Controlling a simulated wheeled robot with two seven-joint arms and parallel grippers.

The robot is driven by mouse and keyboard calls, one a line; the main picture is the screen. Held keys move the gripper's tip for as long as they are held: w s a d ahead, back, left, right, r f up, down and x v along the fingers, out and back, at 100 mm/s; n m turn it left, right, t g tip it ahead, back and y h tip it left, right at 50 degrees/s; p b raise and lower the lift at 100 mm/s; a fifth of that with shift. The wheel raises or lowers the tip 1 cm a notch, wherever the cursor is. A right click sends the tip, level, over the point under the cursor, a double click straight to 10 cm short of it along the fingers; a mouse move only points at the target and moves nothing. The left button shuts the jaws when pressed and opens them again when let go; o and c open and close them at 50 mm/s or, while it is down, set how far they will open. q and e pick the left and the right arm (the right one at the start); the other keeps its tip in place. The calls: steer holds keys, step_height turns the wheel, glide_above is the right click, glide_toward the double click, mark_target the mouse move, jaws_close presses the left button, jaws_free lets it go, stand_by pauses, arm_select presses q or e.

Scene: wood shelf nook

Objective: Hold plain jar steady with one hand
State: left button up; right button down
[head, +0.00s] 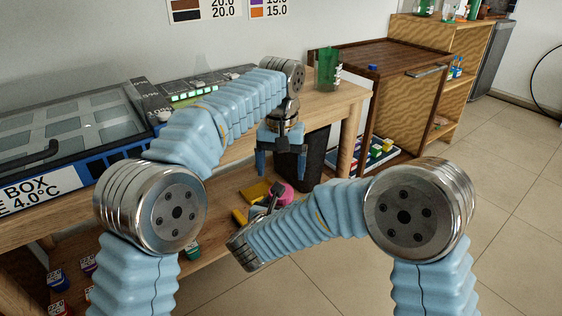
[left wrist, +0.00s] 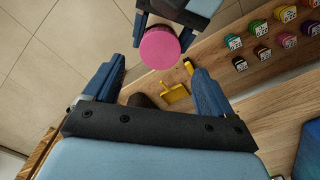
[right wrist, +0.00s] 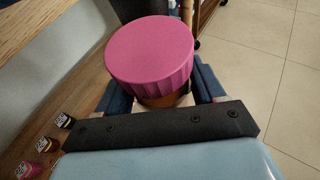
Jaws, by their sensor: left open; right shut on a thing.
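A jar with a wide ribbed pink lid (right wrist: 150,50) and an amber body (right wrist: 162,101) fills the middle of the right wrist view. My right gripper (right wrist: 163,88) is shut on the jar's body below the lid. In the head view the pink lid (head: 284,195) shows low, beneath my left gripper (head: 282,160). My left gripper is open and empty, its fingers pointing down. In the left wrist view the lid (left wrist: 159,47) lies in line with the gap between the left fingers (left wrist: 157,72), apart from them. The jar's lower part is hidden.
A yellow dustpan (left wrist: 176,94) and several small lidded jars (left wrist: 262,52) are on the lower wood shelf. A dark bin (head: 318,160) stands behind the left gripper. A green beaker (head: 328,69) is on the upper shelf's right end. Open tiled floor (head: 505,220) lies to the right.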

arm_select(q)
step_height(320, 180, down, 6)
steer(key=shift+f, duration=0.25)
steer(key=shift+c, duration=0.5)
steer(key=c, duration=1)
steer(key=o, duration=1.2)
step_height(320, 180, up, 12)
steer(key=shift+w+f, duration=0.1)
